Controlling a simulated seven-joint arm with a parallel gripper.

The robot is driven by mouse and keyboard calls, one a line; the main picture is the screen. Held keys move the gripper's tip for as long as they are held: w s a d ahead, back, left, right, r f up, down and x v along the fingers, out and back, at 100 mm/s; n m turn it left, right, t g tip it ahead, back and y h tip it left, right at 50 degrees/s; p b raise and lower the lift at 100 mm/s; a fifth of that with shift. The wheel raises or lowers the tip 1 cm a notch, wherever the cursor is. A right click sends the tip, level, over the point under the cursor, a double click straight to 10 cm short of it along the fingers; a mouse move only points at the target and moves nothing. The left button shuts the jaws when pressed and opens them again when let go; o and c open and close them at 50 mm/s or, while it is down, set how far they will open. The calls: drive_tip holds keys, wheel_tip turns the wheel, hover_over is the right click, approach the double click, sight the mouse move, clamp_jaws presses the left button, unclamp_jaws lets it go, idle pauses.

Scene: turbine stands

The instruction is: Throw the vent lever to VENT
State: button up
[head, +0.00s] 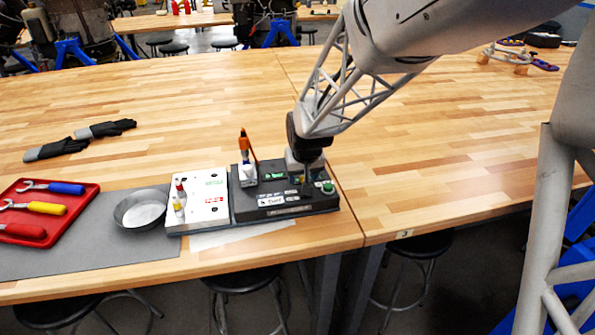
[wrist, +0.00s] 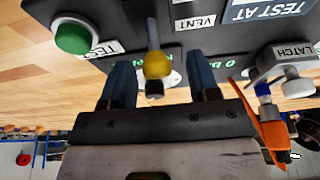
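The dark control box (head: 300,207) stands near the front edge of the table. In the wrist view, its vent lever (wrist: 153,34) is a grey rod with a yellow knob (wrist: 158,64), beside a white VENT label (wrist: 195,23). My gripper (wrist: 160,75) is open, with one blue finger on each side of the knob. I see gaps between the knob and both fingers. In the head view, my gripper (head: 304,172) is over the right part of the box and hides most of the lever.
A green button (wrist: 76,36) by a TEST label and a LATCH fitting (wrist: 285,66) flank the lever. An orange-handled tool (head: 243,147) stands at the box's back left. A white panel (head: 205,212), metal bowl (head: 142,210) and red tray (head: 75,222) lie left. The right table is largely clear.

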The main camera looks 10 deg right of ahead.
drive_tip(key=shift+o, duration=0.8)
drive_tip(key=shift+r, duration=0.1)
drive_tip(key=shift+r, duration=3.4)
drive_tip(key=shift+s+r, duration=0.1)
drive_tip(key=shift+s+r, duration=0.15)
drive_tip(key=shift+s, duration=0.1)
drive_tip(key=s+r, duration=0.3)
drive_tip(key=s, duration=1.2)
drive_tip(key=s+d+r, duration=0.1)
drive_tip(key=s+r, duration=0.2)
drive_tip(key=s, duration=1.3)
drive_tip(key=shift+d+r+g, duration=0.15)
drive_tip(key=shift+r+g, duration=0.05)
drive_tip(key=shift+g, duration=0.2)
